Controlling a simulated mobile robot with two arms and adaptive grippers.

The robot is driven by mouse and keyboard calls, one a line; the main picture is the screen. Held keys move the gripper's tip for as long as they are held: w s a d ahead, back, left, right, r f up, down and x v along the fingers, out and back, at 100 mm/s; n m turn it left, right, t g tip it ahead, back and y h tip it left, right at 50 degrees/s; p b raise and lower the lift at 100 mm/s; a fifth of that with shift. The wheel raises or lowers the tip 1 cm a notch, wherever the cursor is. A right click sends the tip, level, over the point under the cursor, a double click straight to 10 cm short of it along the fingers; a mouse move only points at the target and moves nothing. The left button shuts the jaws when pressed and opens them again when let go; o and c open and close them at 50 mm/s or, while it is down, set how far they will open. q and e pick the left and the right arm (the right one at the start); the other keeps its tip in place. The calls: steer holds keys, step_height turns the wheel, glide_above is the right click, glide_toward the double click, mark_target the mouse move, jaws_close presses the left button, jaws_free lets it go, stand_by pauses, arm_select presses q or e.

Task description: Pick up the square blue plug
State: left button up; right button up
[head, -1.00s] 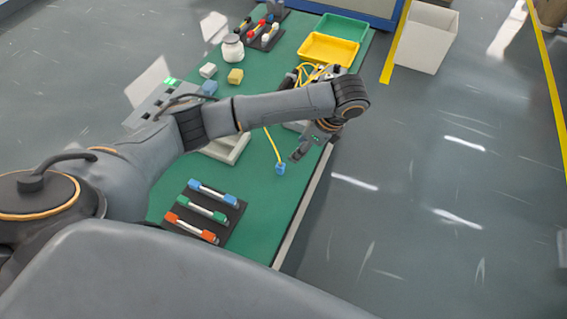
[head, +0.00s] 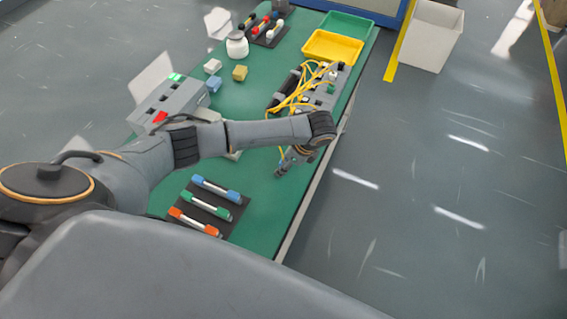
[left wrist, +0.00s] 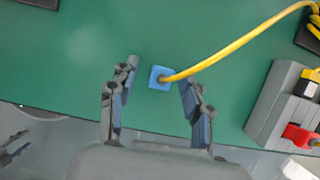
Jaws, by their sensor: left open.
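The square blue plug (left wrist: 160,77) lies on the green table top in the left wrist view, at the end of a yellow cable (left wrist: 235,48). My left gripper (left wrist: 157,88) is open, with one finger on each side of the plug and the plug near the fingertip line. The right finger is close to the plug and cable; whether it touches cannot be told. In the head view my left gripper (head: 287,166) is low over the table's right part, and the plug is hidden behind it.
A grey device with yellow cables (head: 305,95) stands just behind the gripper. A rack of colored markers (head: 207,205) lies in front. A grey box with red and green parts (head: 170,105) is at left. The table's right edge (head: 318,185) is close to the gripper.

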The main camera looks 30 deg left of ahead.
arm_select(q)
jaws_close()
stand_by(0.3)
